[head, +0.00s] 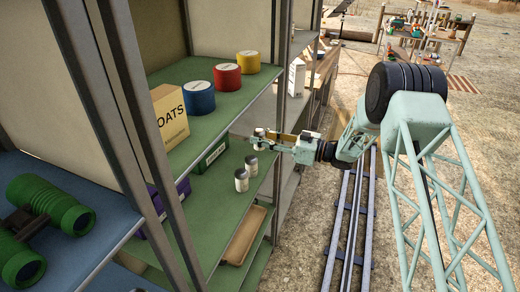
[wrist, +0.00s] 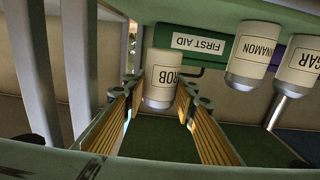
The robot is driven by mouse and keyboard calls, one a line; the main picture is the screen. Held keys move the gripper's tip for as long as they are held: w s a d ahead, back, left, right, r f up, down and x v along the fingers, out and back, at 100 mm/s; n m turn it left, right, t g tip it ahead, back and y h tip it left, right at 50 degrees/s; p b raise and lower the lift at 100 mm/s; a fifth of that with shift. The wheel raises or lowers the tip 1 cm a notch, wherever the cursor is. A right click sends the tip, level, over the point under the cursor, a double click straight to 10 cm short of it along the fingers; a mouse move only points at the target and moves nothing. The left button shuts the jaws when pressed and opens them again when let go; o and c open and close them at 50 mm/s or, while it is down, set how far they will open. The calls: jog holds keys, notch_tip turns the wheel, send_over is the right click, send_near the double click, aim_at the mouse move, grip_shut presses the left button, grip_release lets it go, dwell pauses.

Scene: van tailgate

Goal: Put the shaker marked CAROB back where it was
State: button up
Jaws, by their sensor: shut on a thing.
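The CAROB shaker (wrist: 160,78) is a white cylinder with a dark-lettered label, of which "ROB" shows in the wrist view. It is between the two fingers of my gripper (wrist: 163,100), which is shut on it. In the head view my gripper (head: 270,141) reaches in from the right at the shelf's open side, with the shaker (head: 259,133) at its tip. I cannot tell whether the shaker's base touches the green shelf (head: 215,204).
A green FIRST AID box (head: 211,156) lies on the same shelf behind the shakers. The upper shelf holds an OATS box (head: 171,115) and blue (head: 199,98), red (head: 228,78) and yellow (head: 248,62) tins. A wooden tray (head: 243,237) sits lower. Grey posts (head: 275,110) frame the shelves.

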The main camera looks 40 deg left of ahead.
aim_at(260, 147)
jog(key=shift+f, duration=0.55)
jog(key=shift+f+b, duration=0.35)
jog(key=shift+f, duration=1.5)
jog(key=shift+f, duration=0.2)
jog(key=o, duration=1)
jog(key=shift+c, duration=0.2)
jog(key=shift+r, duration=0.25)
jog(key=p+v, duration=0.1)
jog(key=v, duration=1.1)
jog(key=shift+w, duration=0.1)
